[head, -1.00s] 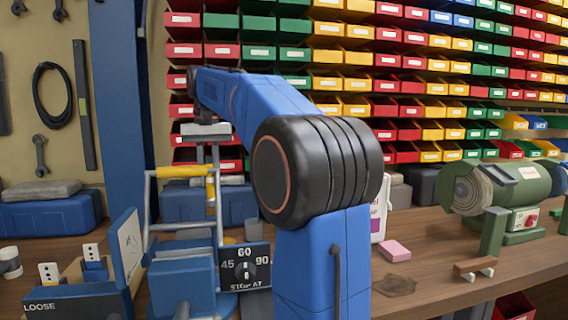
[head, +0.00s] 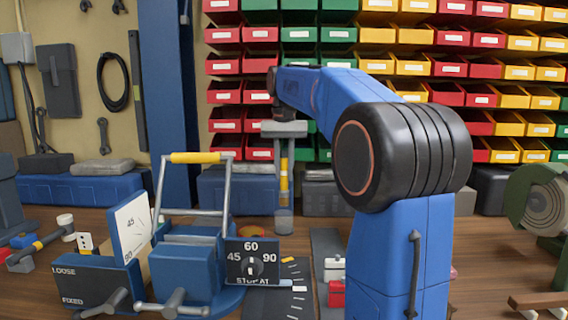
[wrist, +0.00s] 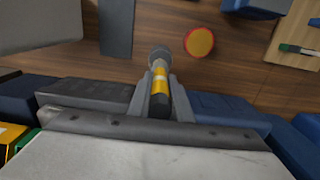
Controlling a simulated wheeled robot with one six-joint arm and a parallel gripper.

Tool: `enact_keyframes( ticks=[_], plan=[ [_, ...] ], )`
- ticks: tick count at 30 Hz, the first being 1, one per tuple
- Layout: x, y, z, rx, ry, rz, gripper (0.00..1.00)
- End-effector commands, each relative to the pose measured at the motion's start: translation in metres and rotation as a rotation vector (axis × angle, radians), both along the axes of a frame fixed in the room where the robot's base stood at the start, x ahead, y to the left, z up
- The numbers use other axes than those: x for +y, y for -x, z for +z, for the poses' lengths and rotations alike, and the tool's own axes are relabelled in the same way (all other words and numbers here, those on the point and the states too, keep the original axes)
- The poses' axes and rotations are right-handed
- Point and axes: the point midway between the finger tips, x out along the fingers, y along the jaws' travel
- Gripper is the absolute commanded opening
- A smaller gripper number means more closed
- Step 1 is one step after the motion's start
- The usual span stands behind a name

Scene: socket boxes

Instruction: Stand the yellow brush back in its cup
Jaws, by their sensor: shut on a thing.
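The yellow brush (head: 284,182) is upright between the fingers of my gripper (head: 284,172), in the head view left of my arm's big black joint. In the wrist view my gripper (wrist: 160,90) is shut on the brush's yellow and dark handle (wrist: 161,82). A small grey cup (head: 284,224) stands on the bench directly below the brush in the head view. It shows as a grey round shape (wrist: 159,53) at the brush's far end in the wrist view. I cannot tell whether the brush's lower end is inside the cup or just above it.
A blue fixture with a grey frame and yellow bar (head: 193,158) and a dial box (head: 252,262) stand in front left of the cup. A red-rimmed yellow disc (wrist: 199,42) lies near the cup. Blue and grey cases line the back wall under coloured bins (head: 240,65).

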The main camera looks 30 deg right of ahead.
Motion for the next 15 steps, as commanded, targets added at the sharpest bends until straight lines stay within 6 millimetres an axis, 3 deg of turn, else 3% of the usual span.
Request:
enact_keyframes(
  ticks=[15],
  plan=[
    [0.000,0.000,-0.042,0.001,-0.001,0.000,0.00]
  ],
)
